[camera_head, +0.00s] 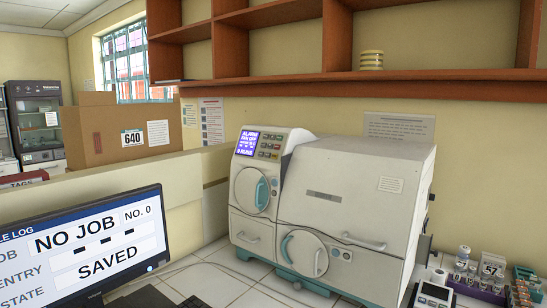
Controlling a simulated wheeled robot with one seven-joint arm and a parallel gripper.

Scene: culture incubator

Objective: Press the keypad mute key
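The white culture incubator (335,205) stands on the tiled counter, right of centre. Its raised left section carries a lit blue-purple display (247,143); the top word looks like "ALARM", and the rest is too small to read surely. Just right of the display is the keypad (270,147), a small block of several keys, some with reddish or greenish marks. The key labels are too small to read, so I cannot tell which one is mute. Nothing covers the keypad. My gripper is not in view.
A monitor (90,250) showing "NO JOB" and "SAVED" stands at front left. Round doors and handles project from the incubator front. Vials (463,257) and small racks crowd the counter at right. A brown shelf (350,80) hangs above. A cardboard box (110,145) marked 640 sits behind.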

